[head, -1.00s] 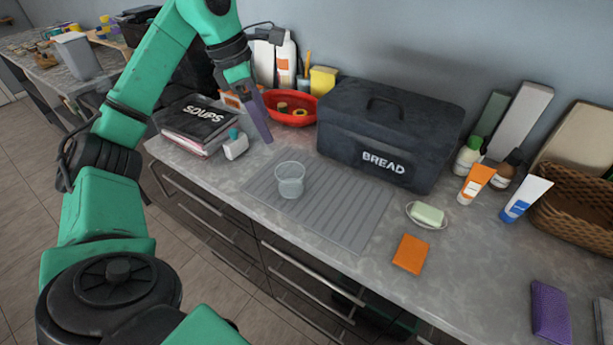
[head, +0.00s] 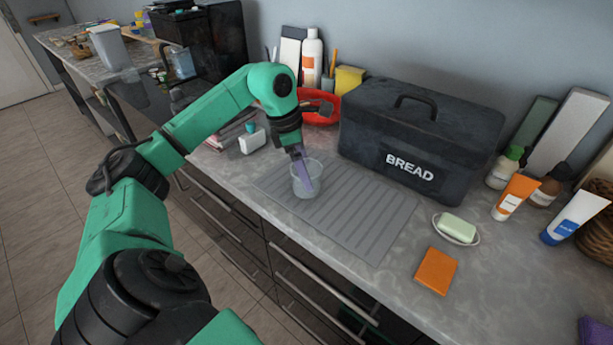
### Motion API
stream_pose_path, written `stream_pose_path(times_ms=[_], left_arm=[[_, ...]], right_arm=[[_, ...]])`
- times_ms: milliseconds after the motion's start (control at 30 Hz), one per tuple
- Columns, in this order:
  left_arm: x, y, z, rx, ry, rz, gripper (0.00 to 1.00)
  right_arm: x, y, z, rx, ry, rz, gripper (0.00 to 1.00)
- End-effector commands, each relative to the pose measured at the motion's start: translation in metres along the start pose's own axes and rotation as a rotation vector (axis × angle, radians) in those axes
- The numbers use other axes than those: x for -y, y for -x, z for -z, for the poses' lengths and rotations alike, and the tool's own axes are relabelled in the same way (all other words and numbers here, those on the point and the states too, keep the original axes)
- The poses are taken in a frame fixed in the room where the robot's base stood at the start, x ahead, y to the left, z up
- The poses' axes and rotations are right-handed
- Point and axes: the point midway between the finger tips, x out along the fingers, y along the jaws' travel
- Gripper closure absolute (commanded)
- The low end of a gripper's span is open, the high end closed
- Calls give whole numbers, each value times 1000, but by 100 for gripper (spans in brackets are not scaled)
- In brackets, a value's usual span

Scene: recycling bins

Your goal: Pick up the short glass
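The short glass (head: 308,191) is clear and stands upright on the grey ribbed mat (head: 362,222) on the counter. My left gripper (head: 303,175) reaches down at the glass from behind and above. Its purple finger overlaps the glass in the head view, with the tip inside or just behind the clear wall; I cannot tell which. Only one finger shows clearly, so the gap between the fingers is hidden. My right gripper is not in view.
A black bread box (head: 420,140) stands behind the mat. A red bowl (head: 318,106) and a small white bottle (head: 252,139) are behind and left of the glass. A soap dish (head: 457,228) and an orange sponge (head: 436,271) lie to the right.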

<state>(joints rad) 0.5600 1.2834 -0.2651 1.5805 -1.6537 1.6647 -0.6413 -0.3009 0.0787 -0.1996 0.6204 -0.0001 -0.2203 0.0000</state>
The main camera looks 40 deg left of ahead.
Motion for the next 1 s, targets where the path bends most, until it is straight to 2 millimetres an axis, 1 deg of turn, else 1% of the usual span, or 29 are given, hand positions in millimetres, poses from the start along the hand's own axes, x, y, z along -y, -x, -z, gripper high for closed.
stream_pose_path(times_ms=[33,100,267,300,367,400,467,500,733,833,933,967,1000], left_arm=[[1,-7,0,0,-1,3,0],[0,-13,-1,1,-1,1,0],[0,-14,-1,2,-1,-1,0],[0,-14,-1,2,-1,-1,4],[0,-14,-1,2,-1,-1,27],[0,-14,-1,2,-1,-1,42],[0,-14,-1,2,-1,-1,65],[0,-14,-1,2,-1,-1,78],[0,-12,-1,3,-1,-2,78],[0,-6,-3,4,-1,-3,78],[-1,9,-8,7,-2,-5,78],[-1,16,-10,9,-3,-7,78],[-1,29,-14,11,-3,-7,78]], right_arm=[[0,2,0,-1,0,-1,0],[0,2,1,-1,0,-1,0],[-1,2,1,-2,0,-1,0],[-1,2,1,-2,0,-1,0],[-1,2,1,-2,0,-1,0],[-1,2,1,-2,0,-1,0],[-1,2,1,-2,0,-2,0],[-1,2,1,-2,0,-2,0],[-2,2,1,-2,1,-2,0],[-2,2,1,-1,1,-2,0],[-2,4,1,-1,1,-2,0],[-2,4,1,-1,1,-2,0],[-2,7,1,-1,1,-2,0]])
